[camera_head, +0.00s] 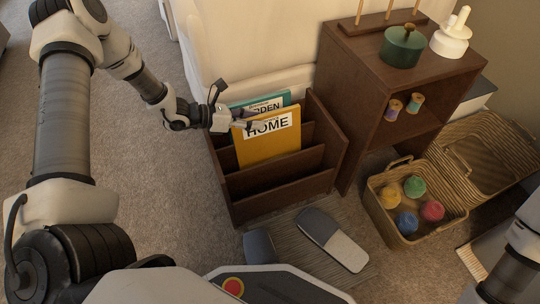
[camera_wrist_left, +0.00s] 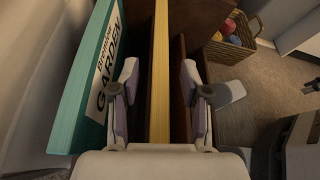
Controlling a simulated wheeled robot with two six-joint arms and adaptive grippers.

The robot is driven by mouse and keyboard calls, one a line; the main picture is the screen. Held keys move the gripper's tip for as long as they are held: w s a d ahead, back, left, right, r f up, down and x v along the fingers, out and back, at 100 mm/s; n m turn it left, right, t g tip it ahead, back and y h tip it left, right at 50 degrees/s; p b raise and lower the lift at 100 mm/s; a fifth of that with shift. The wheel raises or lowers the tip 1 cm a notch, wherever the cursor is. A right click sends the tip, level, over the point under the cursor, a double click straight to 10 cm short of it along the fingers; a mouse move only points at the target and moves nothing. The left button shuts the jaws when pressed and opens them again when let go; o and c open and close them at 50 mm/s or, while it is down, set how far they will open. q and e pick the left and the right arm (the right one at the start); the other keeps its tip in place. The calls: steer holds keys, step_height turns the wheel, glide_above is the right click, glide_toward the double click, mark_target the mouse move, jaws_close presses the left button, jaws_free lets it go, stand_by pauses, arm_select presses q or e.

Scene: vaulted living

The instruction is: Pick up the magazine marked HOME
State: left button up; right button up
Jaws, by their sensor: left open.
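The yellow magazine marked HOME (camera_head: 268,147) stands upright in a slot of the dark wooden magazine rack (camera_head: 275,206). My left gripper (camera_head: 245,124) is at its upper left edge. In the left wrist view the open fingers of my left gripper (camera_wrist_left: 159,95) stand on either side of the thin yellow edge of the HOME magazine (camera_wrist_left: 160,60), with gaps on both sides. A teal magazine marked GARDEN (camera_head: 262,104) stands behind it; it also shows in the left wrist view (camera_wrist_left: 85,85), left of the fingers. My right gripper is not in view.
A pale sofa (camera_head: 245,40) is close behind the rack. A dark cabinet (camera_head: 362,78) right of it bears a green pot (camera_head: 402,47) and a white object (camera_head: 452,36). A wicker basket (camera_head: 398,236) holds several coloured balls.

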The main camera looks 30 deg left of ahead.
arm_select(q)
steer(key=shift+r, duration=0.15)
jaws_close()
